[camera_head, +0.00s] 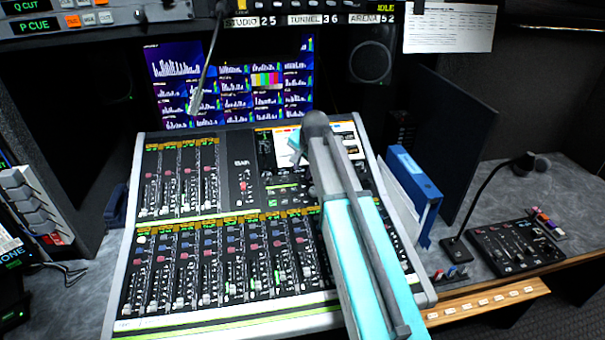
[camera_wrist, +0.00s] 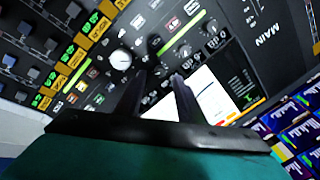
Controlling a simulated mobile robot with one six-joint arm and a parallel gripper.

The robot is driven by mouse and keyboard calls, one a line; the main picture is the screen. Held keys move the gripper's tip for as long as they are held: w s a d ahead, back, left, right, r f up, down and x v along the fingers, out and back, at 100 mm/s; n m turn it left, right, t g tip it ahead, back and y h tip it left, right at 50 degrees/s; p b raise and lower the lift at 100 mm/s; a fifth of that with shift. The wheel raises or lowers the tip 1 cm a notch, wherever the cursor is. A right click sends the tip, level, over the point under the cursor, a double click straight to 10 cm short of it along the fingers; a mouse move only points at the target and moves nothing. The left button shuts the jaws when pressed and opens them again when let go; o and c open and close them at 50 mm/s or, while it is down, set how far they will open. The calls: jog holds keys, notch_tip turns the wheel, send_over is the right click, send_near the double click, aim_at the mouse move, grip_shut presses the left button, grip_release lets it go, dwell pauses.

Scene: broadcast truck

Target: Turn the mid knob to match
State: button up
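The mixing console (camera_head: 232,222) fills the middle of the head view, with its upper right control section partly hidden behind my arm. In the wrist view, my gripper (camera_wrist: 158,75) has two dark fingers apart with a gap between them, over the console's control section. A white round knob (camera_wrist: 121,60) sits just left of the fingertips. A dark knob (camera_wrist: 184,51) with a pale pointer line lies just beyond the right fingertip, and smaller dark knobs are close by. I cannot tell which one is the mid knob, or whether a finger touches one.
A lit white screen (camera_wrist: 208,97) is set in the console right of the fingers. A gooseneck microphone (camera_head: 207,75) hangs over the console's back. A blue binder (camera_head: 415,175) stands at its right. A small control box (camera_head: 515,247) sits on the right desk.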

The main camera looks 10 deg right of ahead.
jog(key=b+v, duration=0.1)
jog(key=v, duration=0.9)
jog(key=shift+b, duration=0.4)
